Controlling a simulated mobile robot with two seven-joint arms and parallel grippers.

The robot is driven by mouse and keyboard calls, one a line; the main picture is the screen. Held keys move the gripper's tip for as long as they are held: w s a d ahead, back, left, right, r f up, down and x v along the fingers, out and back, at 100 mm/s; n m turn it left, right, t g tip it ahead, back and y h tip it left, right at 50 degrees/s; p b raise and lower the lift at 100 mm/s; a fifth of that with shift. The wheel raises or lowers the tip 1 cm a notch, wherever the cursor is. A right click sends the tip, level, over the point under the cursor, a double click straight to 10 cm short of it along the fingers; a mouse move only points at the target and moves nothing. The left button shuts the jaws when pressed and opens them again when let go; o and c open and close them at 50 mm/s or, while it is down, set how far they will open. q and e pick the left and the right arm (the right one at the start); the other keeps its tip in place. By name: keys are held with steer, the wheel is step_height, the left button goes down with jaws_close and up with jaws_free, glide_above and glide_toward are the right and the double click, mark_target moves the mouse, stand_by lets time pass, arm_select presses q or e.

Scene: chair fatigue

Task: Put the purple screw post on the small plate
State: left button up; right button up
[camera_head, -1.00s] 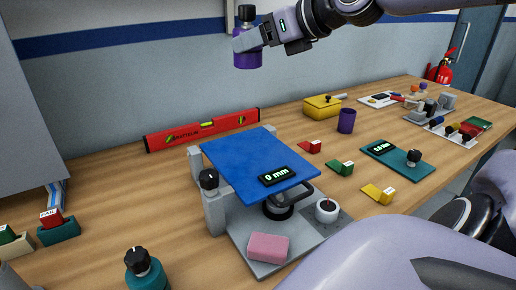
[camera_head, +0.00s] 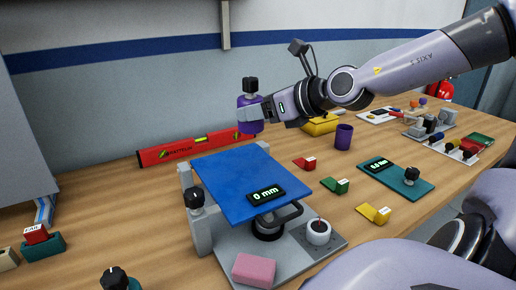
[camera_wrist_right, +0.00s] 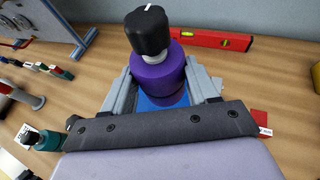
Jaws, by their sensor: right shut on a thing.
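The purple screw post (camera_head: 249,120), with a black knob on top, is held upright in my right gripper (camera_head: 256,112) above the far edge of the blue plate (camera_head: 220,180). In the right wrist view the post (camera_wrist_right: 158,75) sits between the two grey fingers of the right gripper (camera_wrist_right: 160,88), with part of the blue plate (camera_wrist_right: 150,103) below it. The blue plate rests on a grey stand with a "0 mm" display (camera_head: 265,195) on it. I cannot tell for certain which surface is the small plate. My left gripper is not in view.
A red spirit level (camera_head: 190,150) lies behind the stand. A purple cup (camera_head: 343,137), a yellow box (camera_head: 319,125), small coloured blocks (camera_head: 335,185) and a teal plate with a knob (camera_head: 395,178) are to the right. A pink block (camera_head: 254,269) lies at the stand's front.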

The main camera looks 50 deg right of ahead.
step_height(320, 180, down, 9)
steer(key=shift+r, duration=0.15)
stand_by(0.4)
steer(key=shift+f+b, duration=0.25)
steer(key=shift+b, duration=0.2)
steer(key=o, duration=1.4)
steer(key=shift+o, duration=0.2)
steer(key=shift+r+p, duration=0.25)
steer(key=shift+p, duration=0.1)
steer(key=shift+v, duration=5.65)
steer(key=shift+s, duration=0.35)
